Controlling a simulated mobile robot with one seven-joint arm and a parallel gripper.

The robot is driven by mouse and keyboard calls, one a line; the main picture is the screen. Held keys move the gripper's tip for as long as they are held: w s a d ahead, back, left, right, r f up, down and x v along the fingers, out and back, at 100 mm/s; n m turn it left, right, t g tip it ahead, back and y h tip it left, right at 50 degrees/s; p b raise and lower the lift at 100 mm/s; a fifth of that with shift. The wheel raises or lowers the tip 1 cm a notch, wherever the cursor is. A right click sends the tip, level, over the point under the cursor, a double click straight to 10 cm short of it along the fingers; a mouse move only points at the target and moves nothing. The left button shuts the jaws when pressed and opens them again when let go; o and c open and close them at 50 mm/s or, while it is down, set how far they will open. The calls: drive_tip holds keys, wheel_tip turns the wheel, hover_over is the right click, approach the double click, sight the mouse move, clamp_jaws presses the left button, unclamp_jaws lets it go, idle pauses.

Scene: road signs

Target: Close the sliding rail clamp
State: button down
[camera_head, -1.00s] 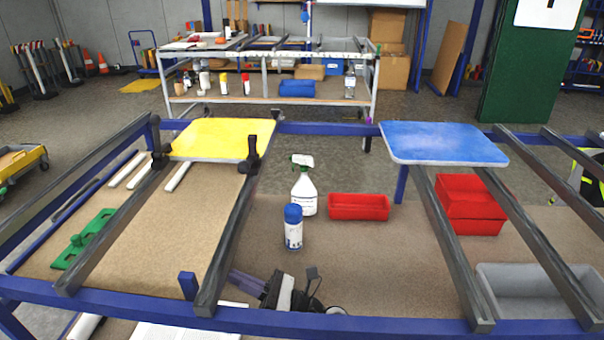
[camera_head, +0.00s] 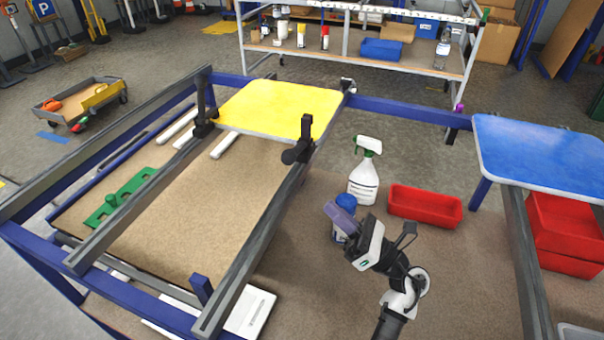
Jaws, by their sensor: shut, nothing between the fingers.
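A yellow sign plate (camera_head: 280,108) lies across two grey rails at the back of the blue frame. A black rail clamp (camera_head: 300,148) sits on the right rail at the plate's front right corner, its handle pointing to lower left. A second black clamp (camera_head: 204,108) stands at the plate's left edge on the left rail. I cannot tell whether either grips the plate. My gripper (camera_head: 335,213), with purple fingers, is shut and empty. In the picture it is below and right of the right clamp, apart from it, and partly hides the blue-capped can (camera_head: 344,205).
A blue sign plate (camera_head: 545,155) rests on rails at far right. A green tool (camera_head: 120,198) lies left. A small blue post (camera_head: 201,288) rises near the front.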

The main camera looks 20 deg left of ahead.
drive_tip(key=p+x, duration=0.4)
drive_tip(key=x, duration=0.6)
drive_tip(key=shift+p, duration=0.35)
drive_tip(key=shift+w+m+t, duration=0.2)
drive_tip(key=shift+m+t, duration=0.1)
